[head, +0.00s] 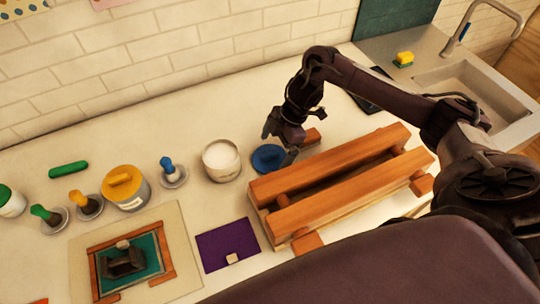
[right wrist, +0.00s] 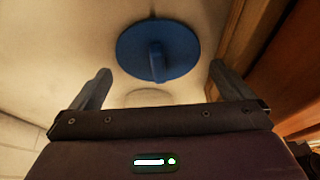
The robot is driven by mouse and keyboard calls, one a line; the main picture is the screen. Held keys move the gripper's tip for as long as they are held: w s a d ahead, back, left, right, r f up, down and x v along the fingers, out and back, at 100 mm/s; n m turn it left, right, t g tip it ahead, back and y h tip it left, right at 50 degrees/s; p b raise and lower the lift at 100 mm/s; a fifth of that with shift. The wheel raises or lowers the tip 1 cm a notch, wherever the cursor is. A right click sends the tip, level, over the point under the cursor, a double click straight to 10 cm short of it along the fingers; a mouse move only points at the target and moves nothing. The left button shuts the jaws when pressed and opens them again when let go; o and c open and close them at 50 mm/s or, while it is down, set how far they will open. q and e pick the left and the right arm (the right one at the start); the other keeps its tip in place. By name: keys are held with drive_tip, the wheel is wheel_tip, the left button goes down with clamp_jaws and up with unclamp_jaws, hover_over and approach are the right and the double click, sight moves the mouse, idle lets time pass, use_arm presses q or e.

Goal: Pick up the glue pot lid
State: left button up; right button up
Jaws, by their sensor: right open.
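The blue lid (head: 265,158), round with an upright bar handle, lies on the counter between an open white pot (head: 221,160) and the wooden frame. In the right wrist view the lid (right wrist: 185,52) is ahead of the gripper, with its handle roughly midway between the fingers. My right gripper (head: 279,147) is open and empty, close over the lid and partly covering it in the head view. The fingers (right wrist: 160,73) look apart from the lid. The white pot has no lid on it and pale contents. My left gripper is not in view.
A wooden frame with thick orange-brown bars (head: 330,170) stands close to the right of the lid. A purple sheet (head: 225,240) lies in front. A yellow-lidded pot (head: 127,190) and several handled tools stand left. A sink (head: 480,95) is at the far right.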

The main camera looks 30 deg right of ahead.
sight(270, 157)
drive_tip(key=shift+x, duration=1.4)
drive_tip(key=shift+w, duration=0.1)
drive_tip(key=c, duration=0.6)
drive_tip(key=shift+r, duration=0.15)
drive_tip(key=shift+c, duration=0.2)
